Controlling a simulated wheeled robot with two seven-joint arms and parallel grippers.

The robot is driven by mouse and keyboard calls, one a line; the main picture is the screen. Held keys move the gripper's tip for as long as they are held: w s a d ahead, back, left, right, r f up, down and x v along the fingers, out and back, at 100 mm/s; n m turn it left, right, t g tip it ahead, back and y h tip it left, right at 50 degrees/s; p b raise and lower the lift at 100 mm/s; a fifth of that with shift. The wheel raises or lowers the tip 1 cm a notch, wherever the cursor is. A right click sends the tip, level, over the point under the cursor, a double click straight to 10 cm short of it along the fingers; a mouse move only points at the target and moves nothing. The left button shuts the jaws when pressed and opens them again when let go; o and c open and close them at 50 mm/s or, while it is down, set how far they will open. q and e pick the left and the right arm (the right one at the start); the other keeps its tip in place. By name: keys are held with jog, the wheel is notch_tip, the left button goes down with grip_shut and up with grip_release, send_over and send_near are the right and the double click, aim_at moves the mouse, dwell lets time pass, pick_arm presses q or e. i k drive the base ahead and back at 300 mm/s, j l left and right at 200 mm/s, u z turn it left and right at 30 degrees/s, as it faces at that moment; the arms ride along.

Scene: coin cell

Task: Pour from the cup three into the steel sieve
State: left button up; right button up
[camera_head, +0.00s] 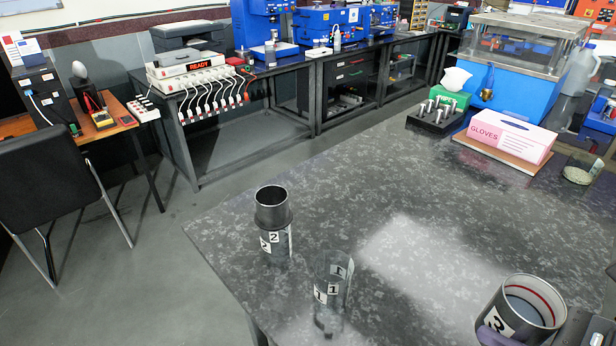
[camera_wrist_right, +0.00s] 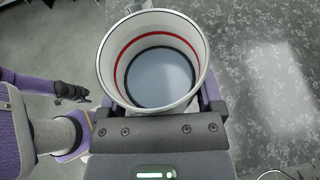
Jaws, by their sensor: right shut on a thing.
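Cup three (camera_head: 497,318), marked with a 3, is at the lower right of the head view. My right gripper (camera_wrist_right: 152,108) is shut on it, with fingers on both sides. In the right wrist view the cup (camera_wrist_right: 103,62) shows a white rim, a red ring inside, and a flat grey-blue surface below; I cannot tell what that is. The steel sieve (camera_head: 272,216) appears to be the dark metal cylinder on top of cup two (camera_head: 281,244), left of and apart from cup three. My left gripper (camera_wrist_right: 72,92) seems to show at the left, its opening unclear.
Clear cup one (camera_head: 331,285) stands between cup two and cup three, near the table's front edge. A pink glove box (camera_head: 513,138), a black rack (camera_head: 437,118) and a glass dish (camera_head: 578,176) stand further back. The table's middle (camera_head: 420,210) is clear.

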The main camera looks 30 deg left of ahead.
aim_at(273, 214)
jog(key=j+u, duration=0.25)
jog(key=u, duration=0.25)
jog(key=j+u, duration=0.3)
jog(key=u, duration=0.2)
jog(key=k, duration=0.05)
